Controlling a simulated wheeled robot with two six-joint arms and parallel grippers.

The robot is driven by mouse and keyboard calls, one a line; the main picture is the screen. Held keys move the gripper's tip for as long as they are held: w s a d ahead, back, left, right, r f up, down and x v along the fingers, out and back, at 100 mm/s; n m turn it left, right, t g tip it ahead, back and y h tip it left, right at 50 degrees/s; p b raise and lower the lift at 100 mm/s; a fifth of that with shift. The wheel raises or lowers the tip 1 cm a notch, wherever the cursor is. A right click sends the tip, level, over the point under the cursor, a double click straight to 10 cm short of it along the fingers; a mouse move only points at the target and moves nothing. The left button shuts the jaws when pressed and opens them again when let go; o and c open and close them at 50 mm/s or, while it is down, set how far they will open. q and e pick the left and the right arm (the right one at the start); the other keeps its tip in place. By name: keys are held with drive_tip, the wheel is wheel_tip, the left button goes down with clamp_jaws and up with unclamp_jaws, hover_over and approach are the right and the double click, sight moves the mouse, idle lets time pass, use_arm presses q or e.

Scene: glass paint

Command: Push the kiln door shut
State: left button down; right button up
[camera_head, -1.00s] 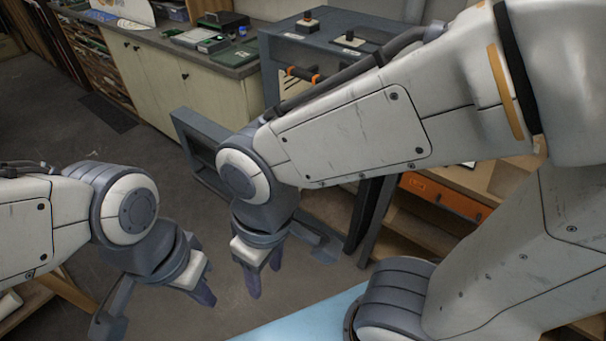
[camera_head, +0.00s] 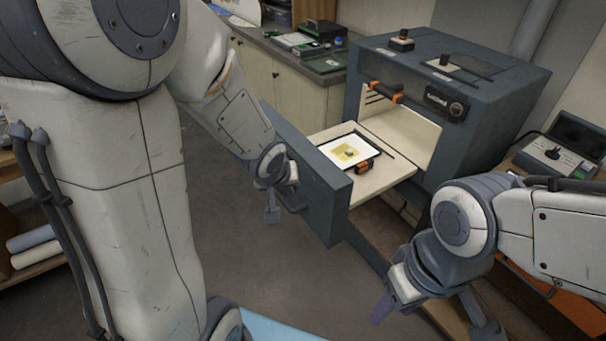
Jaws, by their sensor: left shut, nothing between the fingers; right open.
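The kiln (camera_head: 478,110) is a dark grey box at the right with its front open. Its dark grey door panel (camera_head: 325,195) stands well out from the opening. A pale shelf (camera_head: 385,178) lies between the door and the kiln. A white-bordered sheet (camera_head: 352,152) with a yellow patch lies on the shelf. My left gripper (camera_head: 297,202) is shut and empty, in front of the door's outer face; I cannot tell whether it touches. My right gripper (camera_head: 392,306) is open and empty, low in front of the kiln, to the right of the door.
A cabinet with a dark worktop (camera_head: 338,76) stands behind the door, with green and grey items on it. A grey device (camera_head: 552,155) stands on a wooden bench at the right. A pale blue surface (camera_head: 270,326) is at the bottom. Bare floor lies left of the door.

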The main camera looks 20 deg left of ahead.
use_arm(q)
drive_tip(key=w+a+f+n+t, duration=0.1)
drive_tip(key=w+a+f+n, duration=0.1)
drive_tip(key=a+f+n, duration=0.3)
drive_tip(key=w+f+b, duration=0.4)
drive_tip(key=w+f, duration=0.1)
drive_tip(key=w, duration=0.4)
drive_tip(key=shift+w+d+f+m+t, duration=0.3)
drive_tip(key=shift+w+d+f+m, duration=0.05)
drive_tip(key=shift+w+f+m, duration=0.05)
